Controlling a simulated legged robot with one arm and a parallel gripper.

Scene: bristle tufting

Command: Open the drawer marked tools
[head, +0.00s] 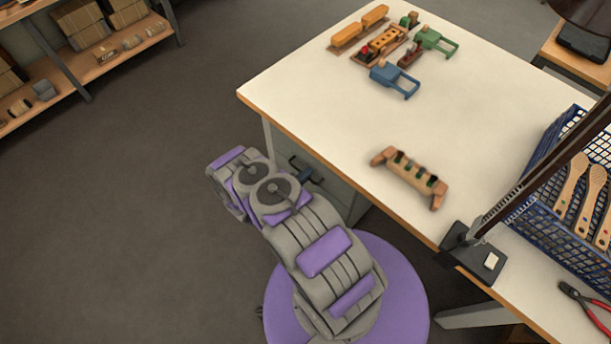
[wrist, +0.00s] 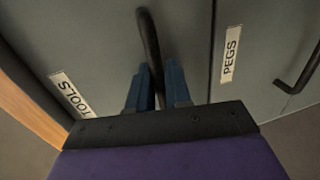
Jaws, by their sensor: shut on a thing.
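The drawer marked tools (wrist: 105,45) has a grey front with a white TOOLS label (wrist: 70,93) in the wrist view. Its black bar handle (wrist: 147,32) runs between the blue fingers of my gripper (wrist: 160,85), which is shut on it. The tools front looks about level with the front beside it; no gap shows. In the head view, my gripper (head: 304,173) is at the grey cabinet (head: 345,200) under the table edge, mostly hidden by my arm.
A drawer marked PEGS (wrist: 255,45) with its own black handle (wrist: 301,72) is beside it. Floor (head: 130,190) to the left is clear.

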